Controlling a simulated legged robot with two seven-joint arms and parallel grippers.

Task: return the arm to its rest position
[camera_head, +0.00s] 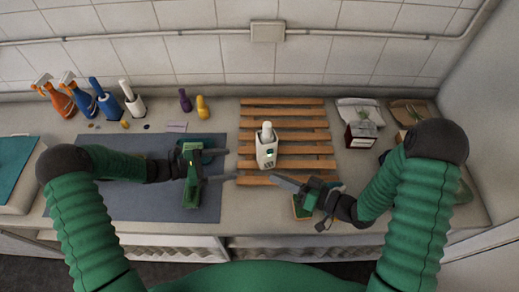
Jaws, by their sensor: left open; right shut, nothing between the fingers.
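My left gripper (229,165) is over the right edge of the grey mat (140,203). Its two fingers point right and stand apart, with nothing between them. My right gripper (274,179) is shut and empty, its fingertips pointing left over the front of the wooden slatted rack (283,115). Both arms reach in from the sides with bent elbows. A white container (266,155) with a white round-topped piece in it stands upright on the rack, apart from both grippers.
A green and orange item (301,210), partly hidden, lies under my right gripper. Spray bottles (62,101) and brush holders (134,105) line the back left. A dark red and white box (360,136) and bags (358,110) stand at the back right. The mat's front is clear.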

